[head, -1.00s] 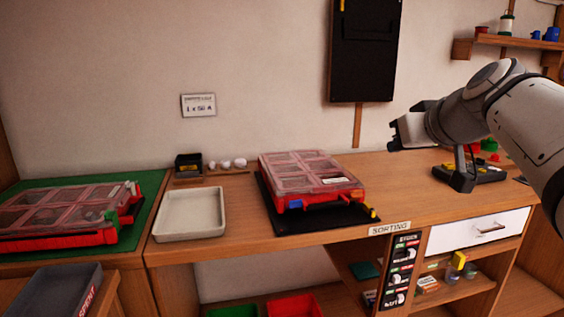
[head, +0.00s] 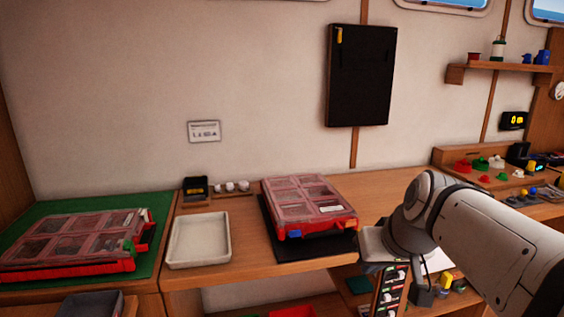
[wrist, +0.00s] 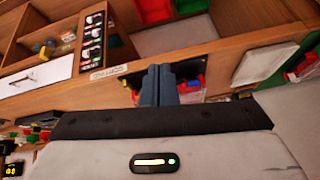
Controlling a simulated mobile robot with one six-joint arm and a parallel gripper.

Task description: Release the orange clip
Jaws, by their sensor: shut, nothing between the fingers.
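A red case with a clear, divided lid (head: 308,203) lies on a black mat (head: 279,243) on the wooden bench. Its front edge, in the head view, bears a blue latch (head: 295,234) at the left and a small orange-red piece, which looks like the orange clip (head: 338,227), near the right. My gripper is close to the case's front right corner. In the wrist view, my gripper (wrist: 160,84) has its fingers together and empty, in front of the red case (wrist: 191,95). The fingers hide part of the case, and I cannot tell whether they touch it.
A white tray (head: 199,241) stands left of the case, with a small black box (head: 195,189) behind it. Another red case (head: 75,240) lies on a green mat at the far left. A black panel (head: 360,76) hangs on the wall. Small coloured parts (head: 480,163) sit at the right.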

